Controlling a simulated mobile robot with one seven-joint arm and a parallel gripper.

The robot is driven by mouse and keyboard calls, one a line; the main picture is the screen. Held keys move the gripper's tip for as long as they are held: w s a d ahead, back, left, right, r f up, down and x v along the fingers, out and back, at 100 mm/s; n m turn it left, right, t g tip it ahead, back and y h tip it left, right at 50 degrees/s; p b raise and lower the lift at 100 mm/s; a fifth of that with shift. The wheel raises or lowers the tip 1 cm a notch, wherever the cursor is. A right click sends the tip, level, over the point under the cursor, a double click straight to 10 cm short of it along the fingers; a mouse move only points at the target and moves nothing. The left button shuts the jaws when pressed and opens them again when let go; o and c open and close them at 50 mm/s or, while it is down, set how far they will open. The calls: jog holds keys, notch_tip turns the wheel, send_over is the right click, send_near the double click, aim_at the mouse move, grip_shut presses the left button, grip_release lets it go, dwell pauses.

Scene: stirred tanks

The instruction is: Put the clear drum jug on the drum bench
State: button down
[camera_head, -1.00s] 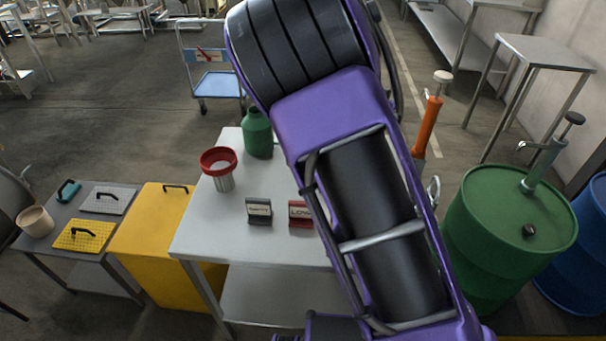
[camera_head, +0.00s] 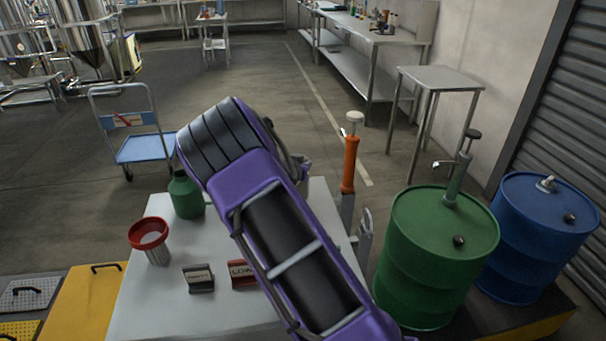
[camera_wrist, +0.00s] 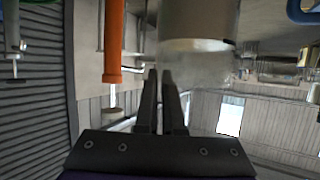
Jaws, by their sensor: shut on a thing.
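My gripper (camera_wrist: 160,100) shows in the wrist view with its two dark fingers close together, shut on the clear drum jug. The jug (camera_wrist: 196,66) is a pale, see-through cylinder just past the fingertips, with a greyer part above it in the picture. The exact grip point is not clear. In the head view my purple arm hides the gripper and most or all of the jug. The steel bench (camera_head: 150,316) beside the drums stands in front of me, partly under my arm; I cannot tell for sure that it is the drum bench.
On the bench stand a green bottle (camera_head: 187,195), a red-rimmed funnel (camera_head: 149,236) and two small signs (camera_head: 198,279). An orange pump (camera_head: 350,165) rises behind. Green (camera_head: 436,260) and blue (camera_head: 545,235) drums are at right. A small steel table (camera_head: 441,78) at back right is bare.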

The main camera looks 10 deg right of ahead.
jog(key=shift+f, duration=1.45)
jog(key=c, duration=1.5)
grip_release()
jog(key=shift+f, duration=0.2)
jog(key=o, duration=0.5)
jog(key=shift+r, duration=0.1)
jog(key=shift+c, duration=0.2)
jog(key=shift+r, duration=0.15)
jog(key=v, duration=1.2)
